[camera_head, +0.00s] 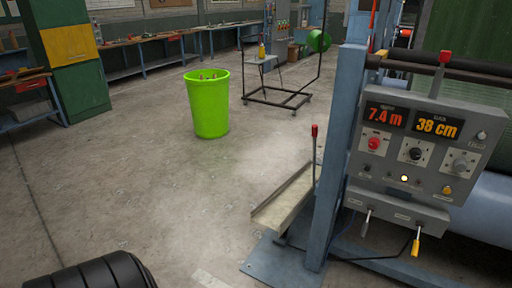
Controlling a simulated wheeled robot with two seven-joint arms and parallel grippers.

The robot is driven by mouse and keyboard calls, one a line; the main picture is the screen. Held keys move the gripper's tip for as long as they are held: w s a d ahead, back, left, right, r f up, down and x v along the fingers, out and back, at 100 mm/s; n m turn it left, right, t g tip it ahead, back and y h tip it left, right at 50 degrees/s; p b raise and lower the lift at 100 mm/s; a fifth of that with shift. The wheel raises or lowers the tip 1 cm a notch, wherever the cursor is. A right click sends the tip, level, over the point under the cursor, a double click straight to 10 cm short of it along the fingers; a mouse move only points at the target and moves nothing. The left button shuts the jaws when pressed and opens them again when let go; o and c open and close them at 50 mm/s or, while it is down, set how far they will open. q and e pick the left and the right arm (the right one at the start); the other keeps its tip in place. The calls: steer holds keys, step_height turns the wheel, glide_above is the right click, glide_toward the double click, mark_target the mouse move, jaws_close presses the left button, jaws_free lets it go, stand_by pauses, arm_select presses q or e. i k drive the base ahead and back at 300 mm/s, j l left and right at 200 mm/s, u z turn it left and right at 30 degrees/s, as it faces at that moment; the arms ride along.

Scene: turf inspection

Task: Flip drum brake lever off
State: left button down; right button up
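A grey control panel (421,150) stands at the right, with two red and orange displays reading 7.4 m and 38 cm. Below it hang a white-handled lever (366,222) and a yellow-handled lever (416,245), both pointing down. A red-knobbed lever (441,72) stands upright at the panel's top edge. Another upright red-topped lever (314,150) rises beside the blue post. The labels are too small to read, so I cannot tell which is the drum brake lever. Neither of my grippers is in view.
A blue post (339,140) stands left of the panel, with a metal tray (283,200) at its foot. A big roller (480,205) lies behind the panel. A green bin (208,106) and wheeled frame (283,98) stand farther back. Open concrete floor (170,190) lies left.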

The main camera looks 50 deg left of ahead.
mark_target(315, 127)
steer(key=u, duration=1.05)
